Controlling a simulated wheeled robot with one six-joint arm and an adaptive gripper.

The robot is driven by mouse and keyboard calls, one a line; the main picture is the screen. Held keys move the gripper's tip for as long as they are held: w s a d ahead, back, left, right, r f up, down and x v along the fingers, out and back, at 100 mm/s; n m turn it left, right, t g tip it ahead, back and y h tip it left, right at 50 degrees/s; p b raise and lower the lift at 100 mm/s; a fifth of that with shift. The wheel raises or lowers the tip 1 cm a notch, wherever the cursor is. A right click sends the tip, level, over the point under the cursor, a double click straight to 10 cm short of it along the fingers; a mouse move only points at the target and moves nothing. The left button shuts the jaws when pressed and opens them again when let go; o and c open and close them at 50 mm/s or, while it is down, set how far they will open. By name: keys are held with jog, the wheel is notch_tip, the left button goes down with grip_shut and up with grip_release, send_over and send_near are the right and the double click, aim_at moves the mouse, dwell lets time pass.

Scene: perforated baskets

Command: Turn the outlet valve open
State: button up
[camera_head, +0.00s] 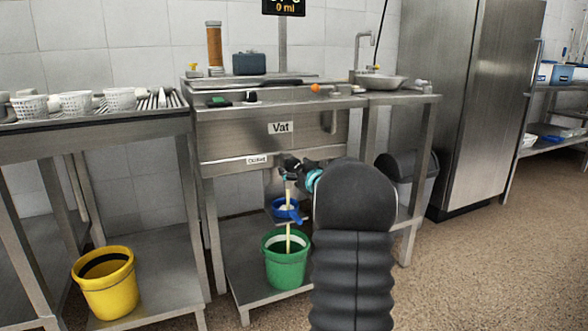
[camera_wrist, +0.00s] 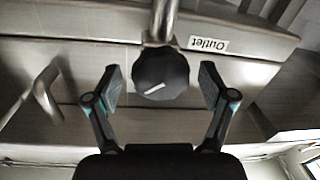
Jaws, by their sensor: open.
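The black outlet valve knob (camera_wrist: 160,72) sits below a metal pipe in the wrist view, with a pale pointer mark on its face. The outlet label (camera_wrist: 208,45) is beside it, upside down. My gripper (camera_wrist: 160,82) is open, one finger on each side of the knob, with gaps visible on both sides. In the head view my gripper (camera_head: 291,170) is at the front of the vat (camera_head: 230,146), below the outlet label (camera_head: 257,160), and my arm hides part of that area. A thin pale yellow line (camera_head: 288,235), like a stream, runs down from there towards the green bucket (camera_head: 283,270).
A blue-rimmed item (camera_head: 285,208) hangs between outlet and bucket. A yellow bucket (camera_head: 106,283) stands on the left lower shelf. White perforated baskets (camera_head: 76,104) are on the left table. A grey bin (camera_head: 408,178) and steel cabinet (camera_head: 470,100) stand right. The display (camera_head: 284,6) reads 0 ml.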

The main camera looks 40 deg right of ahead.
jog(key=shift+w, duration=0.4)
jog(key=c, duration=1.2)
jog(key=shift+o, duration=0.2)
jog(key=n, duration=0.4)
jog(key=shift+r+n, duration=0.1)
jog(key=shift+n, duration=0.3)
jog(key=n, duration=0.5)
jog(key=shift+g+h, duration=0.3)
jog(key=shift+g, duration=0.1)
